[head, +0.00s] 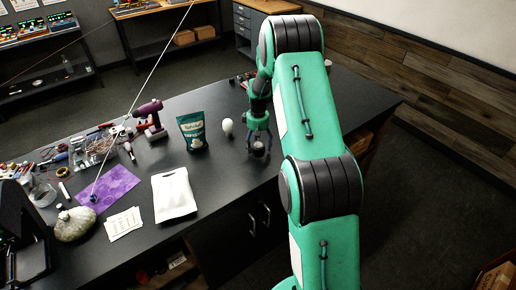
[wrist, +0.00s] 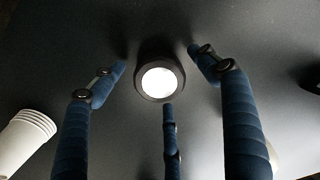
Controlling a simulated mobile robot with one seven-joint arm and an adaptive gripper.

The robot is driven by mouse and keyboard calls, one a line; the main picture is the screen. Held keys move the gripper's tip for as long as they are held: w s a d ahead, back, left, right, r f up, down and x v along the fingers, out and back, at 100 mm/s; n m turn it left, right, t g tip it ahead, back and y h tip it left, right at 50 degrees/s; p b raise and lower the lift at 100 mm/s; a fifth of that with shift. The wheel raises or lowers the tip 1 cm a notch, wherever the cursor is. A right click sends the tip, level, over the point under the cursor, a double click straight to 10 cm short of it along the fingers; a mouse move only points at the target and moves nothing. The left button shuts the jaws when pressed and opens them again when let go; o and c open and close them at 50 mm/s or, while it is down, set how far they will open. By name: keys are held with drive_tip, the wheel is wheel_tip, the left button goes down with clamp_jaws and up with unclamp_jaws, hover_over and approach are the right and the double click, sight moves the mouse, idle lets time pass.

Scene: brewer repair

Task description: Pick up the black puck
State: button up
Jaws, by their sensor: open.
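The black puck (wrist: 143,86) stands on the dark table in the wrist view, with a dark ring-shaped rim around a bright white round face. In the head view the puck (head: 258,150) is a small dark shape under my gripper (head: 259,141), partly hidden by the fingers. My gripper has three blue fingers. They are spread open around the puck, one on each side and one at the lower edge in the wrist view. The side fingers look apart from it; I cannot tell whether the lower finger touches it.
A white bulb-shaped object (head: 227,127) stands just left of my gripper, and a dark green pouch (head: 192,132) beyond it. A ribbed white object (wrist: 25,138) shows at lower left in the wrist view.

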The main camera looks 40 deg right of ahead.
sight(258, 145)
drive_tip(key=c, duration=1.5)
drive_tip(key=shift+r, duration=0.2)
drive_tip(key=shift+r, duration=0.55)
wheel_tip(258, 145, up, 2)
drive_tip(key=shift+r, duration=0.1)
drive_tip(key=s+a, duration=0.2)
drive_tip(key=s, duration=0.3)
drive_tip(key=s+a+r, duration=0.1)
drive_tip(key=s+a, duration=0.1)
drive_tip(key=s, duration=0.2)
drive_tip(key=s+a, duration=0.2)
drive_tip(key=s, duration=0.3)
drive_tip(key=shift+s+a+r, duration=0.2)
drive_tip(key=shift+s+a, duration=0.1)
drive_tip(key=shift+a, duration=0.05)
